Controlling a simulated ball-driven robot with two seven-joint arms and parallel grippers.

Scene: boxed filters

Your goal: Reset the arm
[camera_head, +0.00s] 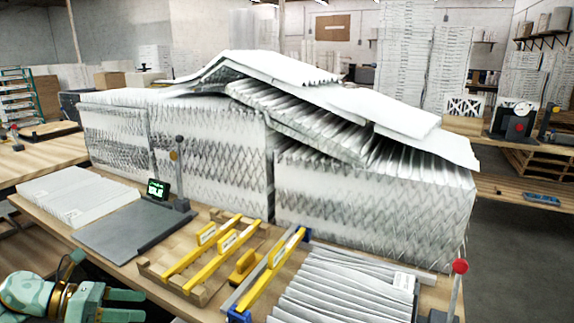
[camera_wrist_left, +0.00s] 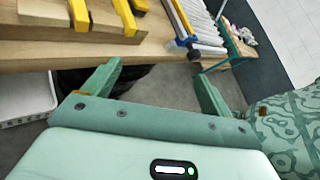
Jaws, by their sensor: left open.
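My left gripper (camera_head: 128,304) is at the lower left of the head view, just in front of the wooden table's near edge. Its two green fingers are apart with nothing between them. In the left wrist view the open fingers (camera_wrist_left: 158,88) show spread wide, with the table edge and grey floor beyond. The gripper touches nothing that I can see. My right gripper does not show in either view.
The table (camera_head: 122,268) holds yellow-handled tools (camera_head: 215,250), a grey plate scale (camera_head: 135,228), pleated filter sheets (camera_head: 345,288) and large filter stacks (camera_head: 370,205). A red-knobbed post (camera_head: 460,267) stands front right. A white bin (camera_wrist_left: 25,95) shows low at left in the wrist view.

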